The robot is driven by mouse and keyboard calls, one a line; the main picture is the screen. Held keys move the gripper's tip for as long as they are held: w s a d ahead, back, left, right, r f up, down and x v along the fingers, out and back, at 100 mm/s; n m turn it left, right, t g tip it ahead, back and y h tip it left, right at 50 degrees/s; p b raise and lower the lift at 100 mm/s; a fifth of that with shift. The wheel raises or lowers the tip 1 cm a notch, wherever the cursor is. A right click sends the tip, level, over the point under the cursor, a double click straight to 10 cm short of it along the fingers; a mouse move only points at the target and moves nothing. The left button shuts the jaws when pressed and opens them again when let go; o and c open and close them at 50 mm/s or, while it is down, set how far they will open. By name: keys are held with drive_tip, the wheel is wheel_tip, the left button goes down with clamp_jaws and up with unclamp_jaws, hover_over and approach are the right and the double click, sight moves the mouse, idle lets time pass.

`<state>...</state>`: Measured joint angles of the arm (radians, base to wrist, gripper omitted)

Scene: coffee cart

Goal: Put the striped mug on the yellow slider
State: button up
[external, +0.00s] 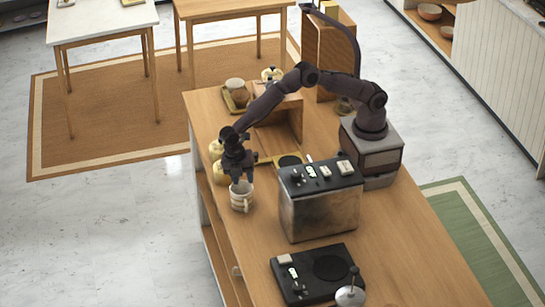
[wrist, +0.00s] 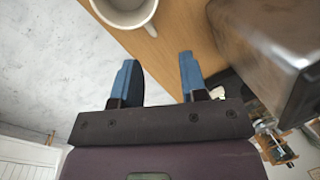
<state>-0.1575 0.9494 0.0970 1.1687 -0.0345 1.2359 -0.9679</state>
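The striped mug (external: 241,199), pale with darker bands, stands upright near the left edge of the wooden counter. Its light rim and handle also show at the top of the wrist view (wrist: 125,14). My gripper (external: 239,179) is just above and behind the mug in the external view. In the wrist view my gripper (wrist: 157,78) is open, with two blue fingers apart and nothing between them; the mug lies beyond the fingertips. A yellow piece (external: 265,160) with a dark round pad beside it shows behind the metal machine; it may be the yellow slider, partly hidden.
The boxy metal machine (external: 320,208) stands right of the mug. A black scale-like device (external: 312,275) lies nearer the front. Yellowish round pots (external: 218,172) stand behind my gripper. A tray (external: 227,101) with a cup sits at the far end. Counter between mug and black device is clear.

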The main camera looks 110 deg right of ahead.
sight(245, 201)
drive_tip(key=f+n, duration=0.1)
drive_tip(key=f, duration=0.2)
drive_tip(key=f+n, duration=0.1)
drive_tip(key=f, duration=0.3)
drive_tip(key=f+n, duration=0.2)
drive_tip(key=f, duration=0.1)
drive_tip(key=shift+s+a+f, duration=0.2)
drive_tip(key=shift+s+f, duration=0.1)
drive_tip(key=shift+f, duration=0.1)
clamp_jaws()
